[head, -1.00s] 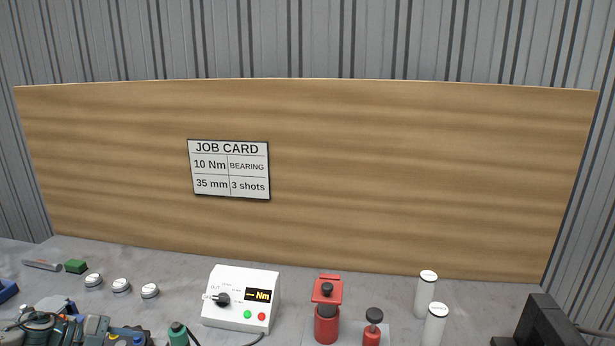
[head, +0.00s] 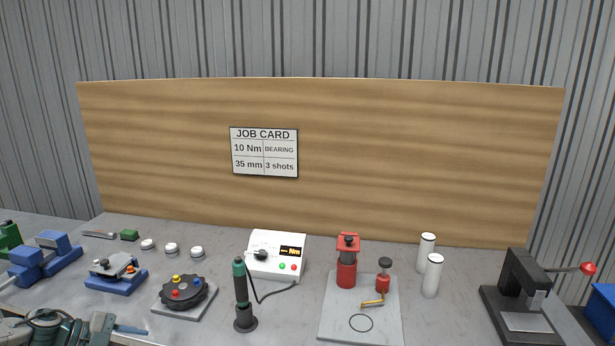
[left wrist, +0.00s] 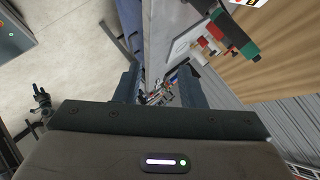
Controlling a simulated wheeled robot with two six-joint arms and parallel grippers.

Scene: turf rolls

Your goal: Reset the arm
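My left gripper (left wrist: 160,88) shows in the left wrist view with its two dark fingers apart. Nothing is held between them; the distant bench items show through the gap. My right arm and gripper are in neither view.
The grey bench (head: 215,325) carries a blue vise (head: 45,258), a black dial fixture (head: 183,292), an upright green-topped driver (head: 241,295), a white torque controller (head: 276,256), red grease tools on a plate (head: 335,320), white canisters (head: 428,252) and a black press (head: 522,290). A job card (head: 264,152) hangs behind.

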